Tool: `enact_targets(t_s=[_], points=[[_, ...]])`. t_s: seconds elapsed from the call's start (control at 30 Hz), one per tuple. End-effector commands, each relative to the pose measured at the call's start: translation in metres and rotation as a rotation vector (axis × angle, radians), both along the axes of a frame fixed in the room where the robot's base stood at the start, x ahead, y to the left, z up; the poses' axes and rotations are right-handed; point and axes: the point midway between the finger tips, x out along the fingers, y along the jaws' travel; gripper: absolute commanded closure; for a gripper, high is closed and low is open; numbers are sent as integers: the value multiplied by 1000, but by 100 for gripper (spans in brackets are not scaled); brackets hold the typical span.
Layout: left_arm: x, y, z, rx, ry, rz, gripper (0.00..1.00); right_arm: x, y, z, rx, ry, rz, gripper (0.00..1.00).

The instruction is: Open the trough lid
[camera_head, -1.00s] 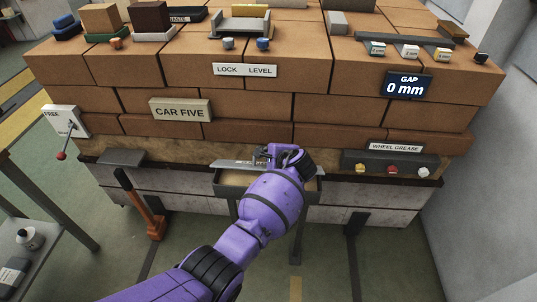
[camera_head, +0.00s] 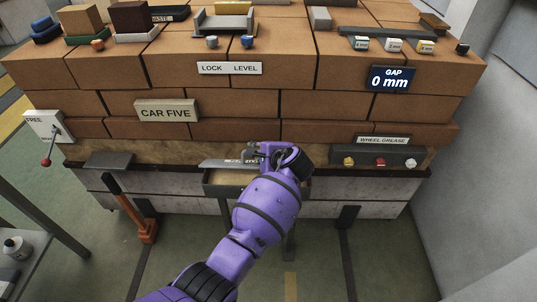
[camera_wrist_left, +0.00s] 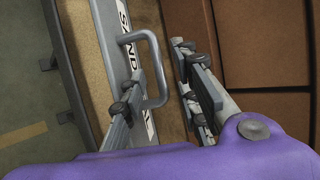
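The trough (camera_head: 212,188) is a box on the front of the brick stack, below the middle. Its grey lid (camera_head: 222,163) lies flat and looks shut. In the left wrist view the lid (camera_wrist_left: 108,72) carries SAND lettering and a grey U-shaped handle (camera_wrist_left: 157,62). My left gripper (camera_head: 262,150) is at the lid, its arm hiding the trough's right part. In the wrist view its fingers (camera_wrist_left: 172,92) are apart, with the handle's bar between them. The left finger overlaps the handle's near end; contact is unclear. My right gripper is not in view.
A lever with a red knob (camera_head: 46,162) is at the far left. An orange-handled tool (camera_head: 146,230) stands below left. A grey panel with coloured knobs (camera_head: 400,156) is right of the trough. A table (camera_head: 30,250) stands at lower left.

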Motion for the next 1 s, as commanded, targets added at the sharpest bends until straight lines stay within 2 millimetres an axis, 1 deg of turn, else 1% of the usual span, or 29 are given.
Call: enact_targets(t_s=[0.03, 0.2, 0.3, 0.43, 0.6, 0.87, 0.93, 1.0], points=[[-9, -6, 7, -5, -1, -1, 71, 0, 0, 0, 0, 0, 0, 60], [-35, -20, 28, -5, -1, -2, 71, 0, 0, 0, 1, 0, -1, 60], [-46, -26, 38, -4, -2, -2, 71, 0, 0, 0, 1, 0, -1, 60], [-55, -31, 45, -2, -1, -1, 71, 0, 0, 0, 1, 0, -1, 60], [-59, -33, 49, -2, 0, -1, 71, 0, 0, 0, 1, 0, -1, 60], [-58, -34, 50, -4, -2, -5, 71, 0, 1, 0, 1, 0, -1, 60], [-53, -38, 53, -18, -5, -22, 71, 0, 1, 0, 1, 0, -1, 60], [-45, -49, 59, -50, -7, -60, 71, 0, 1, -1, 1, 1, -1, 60]])
